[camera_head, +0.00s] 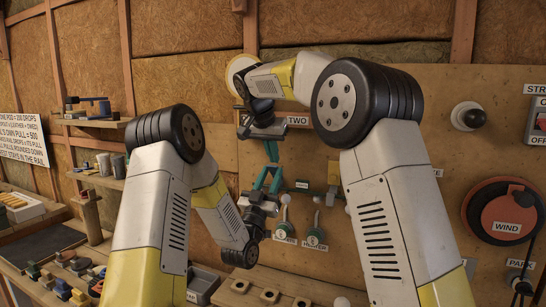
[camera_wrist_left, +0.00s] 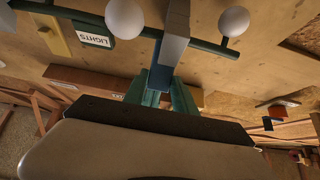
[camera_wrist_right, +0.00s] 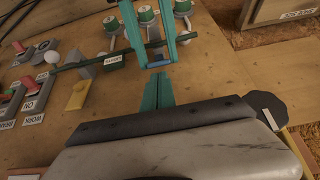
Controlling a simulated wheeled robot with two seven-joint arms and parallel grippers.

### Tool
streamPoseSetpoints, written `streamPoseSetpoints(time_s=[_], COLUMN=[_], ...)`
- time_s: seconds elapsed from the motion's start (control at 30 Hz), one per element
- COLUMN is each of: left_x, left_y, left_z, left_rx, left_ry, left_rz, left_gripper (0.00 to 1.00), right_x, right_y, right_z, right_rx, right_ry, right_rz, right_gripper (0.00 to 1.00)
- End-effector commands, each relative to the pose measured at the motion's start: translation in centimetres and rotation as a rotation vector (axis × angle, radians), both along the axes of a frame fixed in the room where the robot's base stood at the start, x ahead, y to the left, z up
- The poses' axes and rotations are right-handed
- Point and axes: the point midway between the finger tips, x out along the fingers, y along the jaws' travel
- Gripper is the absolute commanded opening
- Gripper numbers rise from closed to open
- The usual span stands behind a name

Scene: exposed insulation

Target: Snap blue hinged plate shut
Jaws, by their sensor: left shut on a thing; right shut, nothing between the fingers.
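My left gripper (camera_head: 268,174) reaches up from below at the wall panel. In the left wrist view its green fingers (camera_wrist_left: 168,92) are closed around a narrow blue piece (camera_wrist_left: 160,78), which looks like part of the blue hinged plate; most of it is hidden. A grey bar (camera_wrist_left: 177,35) extends beyond it. The blue piece also shows faintly in the right wrist view (camera_wrist_right: 158,62). My right gripper (camera_head: 271,157) points down from above, shut and empty. In the right wrist view its fingertips (camera_wrist_right: 157,82) are close to the left fingertips, with a small visible gap.
A dark green rod (camera_head: 317,191) runs across the panel beside the fingers. Ball-ended levers (camera_head: 285,199) and a yellow piece (camera_head: 333,172) are close by. A red wind reel (camera_head: 503,210) is at the right. A cluttered bench (camera_head: 40,245) stands at the left.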

Motion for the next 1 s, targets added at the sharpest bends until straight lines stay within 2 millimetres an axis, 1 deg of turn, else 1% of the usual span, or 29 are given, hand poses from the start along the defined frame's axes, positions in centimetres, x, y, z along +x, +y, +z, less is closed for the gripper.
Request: streamPoseSetpoints(time_s=[0.43, 0.63, 0.87, 0.9, 0.97, 1.0], left_x=[0.0, 0.0, 0.1, 0.1, 0.1, 0.1], left_y=[0.0, 0.0, 0.0, 0.0, 0.0, 0.0], left_z=[-0.1, -0.1, 0.1, 0.1, 0.1, 0.1], left_rx=[0.001, 0.001, 0.000, 0.000, 0.000, 0.000], left_ry=[0.002, 0.003, -0.001, -0.002, -0.002, -0.001], left_rz=[0.001, 0.001, 0.001, 0.001, 0.001, 0.001], left_gripper=[0.00, 0.00, 0.00, 0.40, 0.52, 0.55], right_x=[-0.3, -1.4, -1.6, -1.6, -1.5, -1.5], right_y=[0.1, 0.5, 0.6, 0.7, 0.6, 0.6], right_z=[-0.3, -1.3, -1.6, -1.6, -1.6, -1.5], right_rx=[0.000, -0.002, -0.001, -0.001, -0.002, -0.001], right_ry=[0.000, 0.005, 0.013, 0.014, 0.012, 0.010], right_rz=[0.001, 0.002, 0.003, 0.003, 0.003, 0.002], right_gripper=[0.00, 0.00, 0.00, 0.00, 0.00, 0.00])
